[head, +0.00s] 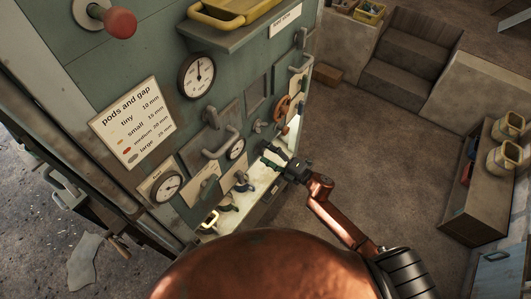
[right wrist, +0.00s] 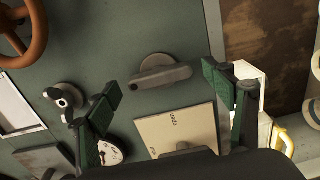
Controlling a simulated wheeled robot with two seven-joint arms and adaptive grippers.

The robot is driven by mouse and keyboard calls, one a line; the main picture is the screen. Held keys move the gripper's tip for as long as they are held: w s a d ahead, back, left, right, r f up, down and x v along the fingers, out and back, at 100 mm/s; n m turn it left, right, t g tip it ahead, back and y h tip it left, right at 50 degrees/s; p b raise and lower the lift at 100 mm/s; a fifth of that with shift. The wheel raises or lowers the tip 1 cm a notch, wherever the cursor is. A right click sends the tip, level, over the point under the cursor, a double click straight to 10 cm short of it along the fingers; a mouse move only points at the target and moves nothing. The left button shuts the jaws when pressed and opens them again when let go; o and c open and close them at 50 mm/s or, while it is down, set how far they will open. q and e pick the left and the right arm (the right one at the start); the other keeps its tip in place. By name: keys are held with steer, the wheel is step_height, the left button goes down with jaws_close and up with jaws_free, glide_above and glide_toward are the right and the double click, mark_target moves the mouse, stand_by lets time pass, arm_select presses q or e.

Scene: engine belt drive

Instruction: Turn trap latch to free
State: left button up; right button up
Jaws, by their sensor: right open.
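My left gripper is not in view.
An orange handwheel (head: 283,108), a grey bar handle (head: 221,141) and round gauges (head: 197,76) stand out from the green panel. A yellow tray (head: 232,12) rests on a shelf above. Open floor (head: 385,145) lies to the right, before steps and a low cabinet (head: 482,185).

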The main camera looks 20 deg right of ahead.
steer(key=v, duration=1.2)
